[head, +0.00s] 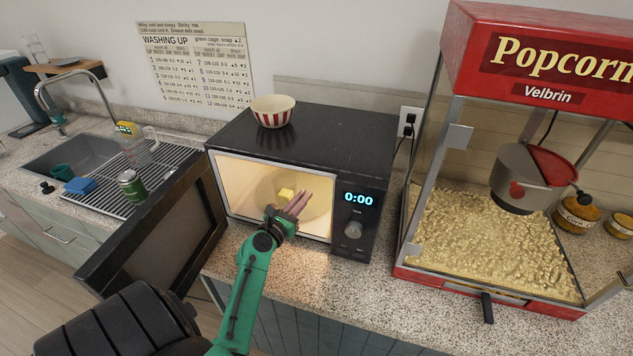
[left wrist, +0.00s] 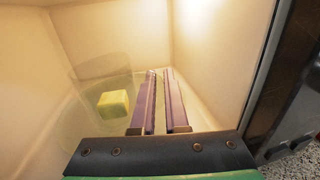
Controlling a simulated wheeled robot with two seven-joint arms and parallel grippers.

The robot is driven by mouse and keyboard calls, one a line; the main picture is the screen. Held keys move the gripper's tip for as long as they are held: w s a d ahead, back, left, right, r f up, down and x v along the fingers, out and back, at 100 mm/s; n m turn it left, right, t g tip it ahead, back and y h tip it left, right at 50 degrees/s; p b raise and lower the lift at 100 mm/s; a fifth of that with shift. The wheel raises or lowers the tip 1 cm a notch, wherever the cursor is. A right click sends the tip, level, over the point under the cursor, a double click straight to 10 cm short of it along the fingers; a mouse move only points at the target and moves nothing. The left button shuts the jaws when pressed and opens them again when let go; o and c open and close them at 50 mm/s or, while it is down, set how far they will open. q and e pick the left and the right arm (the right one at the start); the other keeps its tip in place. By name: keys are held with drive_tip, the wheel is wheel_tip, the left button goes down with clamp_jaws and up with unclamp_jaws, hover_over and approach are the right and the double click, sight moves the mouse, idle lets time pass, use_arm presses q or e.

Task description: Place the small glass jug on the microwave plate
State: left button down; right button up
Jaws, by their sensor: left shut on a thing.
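The microwave (head: 384,170) stands on the counter with its door swung open to the left and its inside lit. The pale round microwave plate (head: 263,190) is faintly visible inside. My left gripper (head: 298,203) reaches in through the opening. In the left wrist view, the small clear glass jug (left wrist: 92,88), with a yellow block (left wrist: 113,103) in it, is left of the fingers. The fingers are close together, shut on the jug, though the gripped part is hard to make out. I cannot tell whether its base touches the plate. My right gripper is not in view.
The open door (head: 160,225) stands left of my arm. A striped bowl (head: 273,111) sits on top of the microwave. A popcorn machine (head: 490,240) is on the right. A can (head: 131,187) and a larger clear jug (head: 140,150) stand by the sink.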

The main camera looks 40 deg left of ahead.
use_arm(q)
drive_tip(key=w, duration=0.4)
drive_tip(key=w+a+b, duration=0.1)
drive_tip(key=w, duration=0.3)
drive_tip(key=w+b, duration=0.1)
drive_tip(key=w, duration=0.1)
drive_tip(key=w+f+b, duration=0.1)
drive_tip(key=w, duration=0.1)
drive_tip(key=shift+w+a, duration=0.25)
drive_tip(key=shift+a, duration=0.1)
drive_tip(key=f+b, duration=0.2)
drive_tip(key=b, duration=0.1)
drive_tip(key=f+b, duration=0.1)
drive_tip(key=shift+s+f, duration=0.1)
drive_tip(key=shift+s, duration=0.15)
drive_tip(key=shift+r, duration=0.25)
drive_tip(key=shift+w+f, duration=0.1)
drive_tip(key=shift+w, duration=0.05)
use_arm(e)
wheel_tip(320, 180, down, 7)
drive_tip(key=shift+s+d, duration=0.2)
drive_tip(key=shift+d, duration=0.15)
use_arm(q)
drive_tip(key=c, duration=0.9)
unclamp_jaws()
drive_tip(key=shift+c, duration=0.2)
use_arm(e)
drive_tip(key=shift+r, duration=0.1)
